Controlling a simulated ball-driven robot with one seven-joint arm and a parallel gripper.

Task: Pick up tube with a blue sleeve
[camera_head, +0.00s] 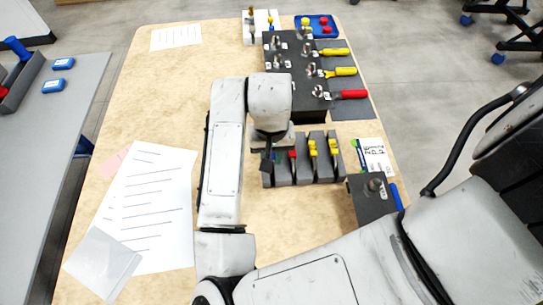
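A dark grey rack (325,177) with several slots stands on the wooden table, right of my arm. Red-topped (292,153) and yellow-topped (312,148) tubes stand in it. At its left end, a small blue and green piece (274,155) shows beside my gripper; it may be the tube with a blue sleeve, but most of it is hidden. My gripper (267,158) points down at the left end of the rack, close to that piece. Its fingertips are small and mostly covered by my wrist, so I cannot tell whether they are open or touch anything.
A large dark block (310,98) with metal fittings and yellow and red handles stands behind the rack. A smaller dark block (368,205) with a blue-handled tool (397,196) is at right. A blue tray (330,33) sits at the back. Papers (150,210) lie at left.

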